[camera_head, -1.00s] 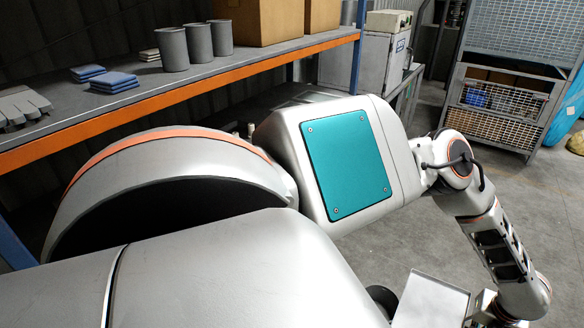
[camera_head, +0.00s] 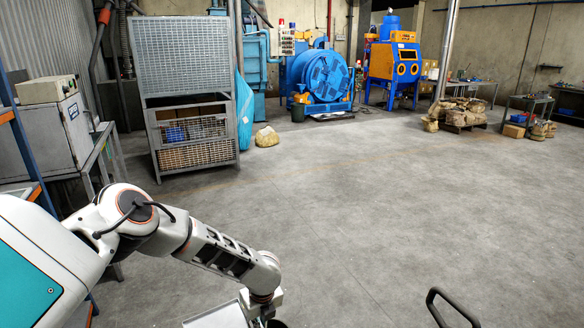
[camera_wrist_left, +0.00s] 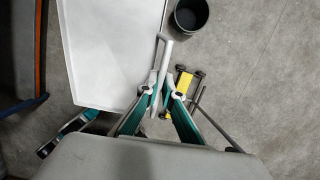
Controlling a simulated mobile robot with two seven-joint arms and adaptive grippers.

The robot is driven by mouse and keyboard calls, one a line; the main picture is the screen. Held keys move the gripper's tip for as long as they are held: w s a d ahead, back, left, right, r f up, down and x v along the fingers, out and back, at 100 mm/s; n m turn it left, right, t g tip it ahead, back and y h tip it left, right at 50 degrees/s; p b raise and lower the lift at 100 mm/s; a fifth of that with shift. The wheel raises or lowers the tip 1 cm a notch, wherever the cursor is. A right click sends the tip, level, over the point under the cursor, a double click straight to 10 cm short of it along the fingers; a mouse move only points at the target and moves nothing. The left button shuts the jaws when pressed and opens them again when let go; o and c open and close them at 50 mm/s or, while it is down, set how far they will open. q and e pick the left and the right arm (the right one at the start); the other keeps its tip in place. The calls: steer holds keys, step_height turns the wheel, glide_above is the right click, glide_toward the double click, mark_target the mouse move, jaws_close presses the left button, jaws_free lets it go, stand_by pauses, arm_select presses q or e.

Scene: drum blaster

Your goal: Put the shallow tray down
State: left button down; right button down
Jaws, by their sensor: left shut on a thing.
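The shallow tray (camera_wrist_left: 105,55) is a pale grey, flat tray seen from above in the left wrist view. In the head view my left gripper (camera_head: 264,308) is at the bottom edge and partly cut off, beside the tray. The tray is over the concrete floor; its height cannot be told.
A dark round bin (camera_wrist_left: 188,16) and a small yellow and black object (camera_wrist_left: 184,82) are right of the tray. A black tubular handle (camera_head: 452,300) rises at bottom right. A mesh cage (camera_head: 190,120) and a blue drum machine (camera_head: 322,78) stand behind. The middle floor is clear.

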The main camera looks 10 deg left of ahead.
arm_select(q)
steer(key=s+a+r+n+g, duration=0.1)
steer(key=s+a+r+n, duration=0.1)
steer(key=s+r+n, duration=0.3)
steer(key=s+a+r+n+g+h, duration=0.1)
steer(key=s+r+n, duration=0.4)
steer(key=r+n, duration=0.6)
steer(key=s+a+r+n+g, duration=0.2)
steer(key=s+r+n, duration=0.3)
steer(key=r+n, duration=0.3)
steer(key=n, duration=0.4)
steer(key=shift+s+a, duration=0.15)
steer(key=shift+a, duration=0.2)
steer(key=shift+r, duration=0.1)
